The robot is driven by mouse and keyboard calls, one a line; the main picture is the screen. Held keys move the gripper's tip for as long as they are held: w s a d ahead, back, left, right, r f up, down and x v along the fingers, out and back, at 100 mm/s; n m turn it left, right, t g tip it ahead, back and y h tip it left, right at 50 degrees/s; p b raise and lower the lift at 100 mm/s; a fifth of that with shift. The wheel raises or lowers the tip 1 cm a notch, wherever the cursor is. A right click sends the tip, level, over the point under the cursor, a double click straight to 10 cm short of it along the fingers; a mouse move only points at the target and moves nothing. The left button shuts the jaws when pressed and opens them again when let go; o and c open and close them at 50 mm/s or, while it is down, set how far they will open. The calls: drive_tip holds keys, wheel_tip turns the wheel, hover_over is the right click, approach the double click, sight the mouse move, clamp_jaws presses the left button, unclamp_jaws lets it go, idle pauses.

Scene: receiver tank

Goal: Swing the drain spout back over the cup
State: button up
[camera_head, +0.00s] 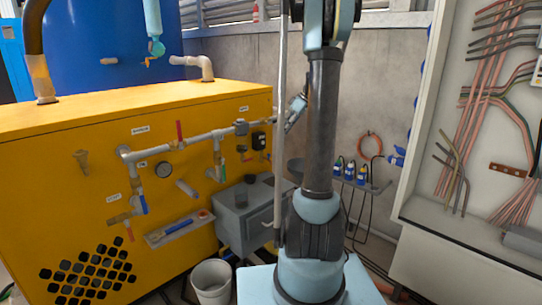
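The yellow cabinet (60,200) at the left carries grey piping with several valves. A brass valve assembly with a blue handle (141,204) hangs low on its front, with an outlet pointing down at the lower left; I cannot tell for sure whether this is the drain spout. A light grey open-topped bucket (212,283) stands on the floor in front of the cabinet. No small cup can be made out with certainty. My gripper (296,110) is partly hidden behind my arm, near the cabinet's right end; its fingers are too small and covered to read.
A grey box (243,213) stands at the cabinet's right end. A small shelf with blue-topped items (350,171) is on the back wall. A blue tank (110,50) is behind.

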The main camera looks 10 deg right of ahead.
drive_tip(key=w+d+f+n+y, duration=0.1)
drive_tip(key=w+d+f+n, duration=0.2)
drive_tip(key=w, duration=0.4)
drive_tip(key=w+d+f+n+y, duration=0.1)
drive_tip(key=w+d+f, duration=0.3)
drive_tip(key=w+d, duration=0.15)
drive_tip(key=x, duration=0.5)
drive_tip(key=w+x, duration=0.1)
drive_tip(key=x, duration=0.5)
drive_tip(key=a+r+x, duration=0.1)
drive_tip(key=x, duration=0.5)
drive_tip(key=shift+w+f, duration=0.1)
drive_tip(key=shift+w, duration=0.05)
clamp_jaws()
